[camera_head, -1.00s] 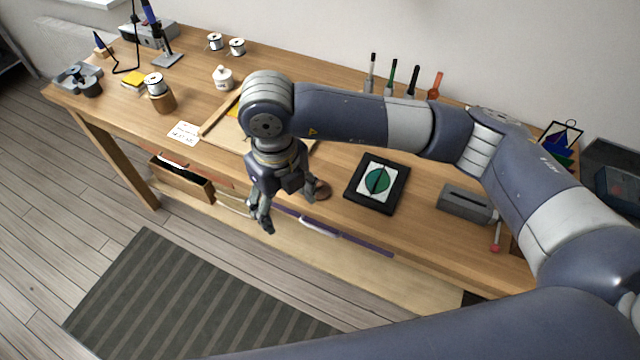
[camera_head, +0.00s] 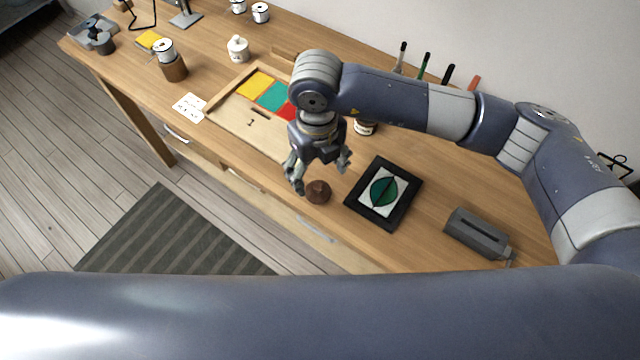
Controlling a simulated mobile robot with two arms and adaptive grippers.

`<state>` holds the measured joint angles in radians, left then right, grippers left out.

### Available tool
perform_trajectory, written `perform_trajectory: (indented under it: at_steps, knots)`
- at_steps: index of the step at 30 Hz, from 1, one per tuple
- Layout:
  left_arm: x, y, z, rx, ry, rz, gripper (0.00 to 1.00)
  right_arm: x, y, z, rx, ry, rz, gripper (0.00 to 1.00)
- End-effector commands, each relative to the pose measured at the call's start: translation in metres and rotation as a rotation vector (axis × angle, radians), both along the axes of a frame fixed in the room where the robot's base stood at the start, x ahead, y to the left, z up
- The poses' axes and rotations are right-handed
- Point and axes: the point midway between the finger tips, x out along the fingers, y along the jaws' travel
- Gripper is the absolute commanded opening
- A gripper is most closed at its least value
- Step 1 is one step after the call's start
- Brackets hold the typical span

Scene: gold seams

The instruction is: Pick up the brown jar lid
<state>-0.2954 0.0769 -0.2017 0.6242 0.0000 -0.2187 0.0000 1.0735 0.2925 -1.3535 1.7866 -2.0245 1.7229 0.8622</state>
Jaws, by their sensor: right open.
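The brown jar lid (camera_head: 318,192) is a small dark brown round piece on the wooden table, near its front edge and left of a black frame. My right gripper (camera_head: 320,177) is just above and behind the lid in the picture, with its fingers spread apart and pointing down. It is open and holds nothing. Whether a fingertip touches the lid I cannot tell. My left gripper is not in view.
A black frame with a green circle (camera_head: 404,206) lies right of the lid, and a grey box (camera_head: 477,235) beyond it. A wooden tray (camera_head: 232,113) with coloured glass panes is at left. A jar (camera_head: 364,128) stands behind my gripper.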

Motion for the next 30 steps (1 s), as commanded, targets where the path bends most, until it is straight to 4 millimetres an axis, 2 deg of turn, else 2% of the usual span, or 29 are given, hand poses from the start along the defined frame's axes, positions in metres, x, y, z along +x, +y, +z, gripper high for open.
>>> perform_trajectory:
  at_steps: [4, 8, 12, 15, 19, 24, 25, 30]
  knots:
    - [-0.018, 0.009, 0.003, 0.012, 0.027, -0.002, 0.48, 0.0, -0.001, -0.013, -0.001, 0.0, -0.001, 0.69]
    - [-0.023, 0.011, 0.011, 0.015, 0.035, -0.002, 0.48, -0.002, -0.001, -0.022, -0.002, 0.002, -0.001, 0.69]
    - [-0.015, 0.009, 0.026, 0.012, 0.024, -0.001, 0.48, -0.004, 0.0, -0.043, -0.003, 0.003, -0.002, 0.69]
    - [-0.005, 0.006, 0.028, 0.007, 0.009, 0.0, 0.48, -0.003, 0.0, -0.058, -0.002, 0.001, -0.002, 0.69]
    - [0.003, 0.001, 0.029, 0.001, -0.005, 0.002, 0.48, -0.003, 0.001, -0.066, -0.001, -0.001, -0.001, 0.69]
    - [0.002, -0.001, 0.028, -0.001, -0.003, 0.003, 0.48, -0.002, 0.001, -0.067, 0.0, -0.001, 0.0, 0.69]
    - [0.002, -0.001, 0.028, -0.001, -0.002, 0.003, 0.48, -0.003, 0.001, -0.067, 0.0, -0.001, 0.0, 0.67]
    - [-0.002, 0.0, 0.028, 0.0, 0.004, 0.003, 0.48, -0.002, 0.001, -0.067, 0.0, -0.001, 0.0, 0.29]
